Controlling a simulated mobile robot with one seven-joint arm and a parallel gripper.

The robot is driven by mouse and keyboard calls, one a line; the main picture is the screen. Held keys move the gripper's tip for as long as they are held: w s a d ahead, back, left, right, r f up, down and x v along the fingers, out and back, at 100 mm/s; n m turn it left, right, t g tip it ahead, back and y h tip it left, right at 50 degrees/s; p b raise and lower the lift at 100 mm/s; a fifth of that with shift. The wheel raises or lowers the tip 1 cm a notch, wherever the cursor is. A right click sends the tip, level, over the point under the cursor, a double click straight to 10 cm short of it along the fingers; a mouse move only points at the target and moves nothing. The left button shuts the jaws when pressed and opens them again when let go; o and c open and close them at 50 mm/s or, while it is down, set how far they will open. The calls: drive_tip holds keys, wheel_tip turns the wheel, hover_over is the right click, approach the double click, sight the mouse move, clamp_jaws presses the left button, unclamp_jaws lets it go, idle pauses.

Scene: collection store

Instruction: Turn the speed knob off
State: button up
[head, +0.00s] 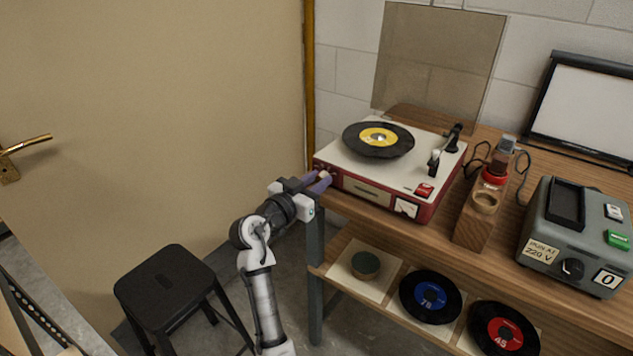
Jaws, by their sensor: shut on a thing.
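A red and cream record player (352,185) stands on a wooden table with its clear lid raised. A black record with a yellow label (378,138) lies on its platter. My gripper (323,179) is at the left end of the player's red front, its purple fingers closed around a small pale knob (325,175). The fingers cover most of the knob, so its marking and setting are hidden. I take this knob for the speed knob, but no label on it can be read. The player's tonearm (440,155) rests at the right side, off the record.
A wooden block with a red-topped item (468,222) and a grey control box (568,250) stand to the right on the table (345,207). Records lie on the shelf (325,269) below. A black stool (165,282) stands left of my arm. A door fills the left.

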drive_tip(key=n, duration=0.3)
drive_tip(key=shift+n, duration=0.4)
drive_tip(key=shift+n+p, duration=0.6)
drive_tip(key=shift+n, duration=0.8)
drive_tip(key=o, duration=1)
drive_tip(key=shift+a+f, duration=0.1)
drive_tip(key=shift+a, duration=0.05)
drive_tip(key=b+v, duration=0.3)
drive_tip(key=v, duration=1)
drive_tip(key=shift+s+a+f, duration=0.1)
drive_tip(key=shift+s+f, duration=0.05)
drive_tip(key=shift+s, duration=0.15)
drive_tip(key=shift+a, duration=0.1)
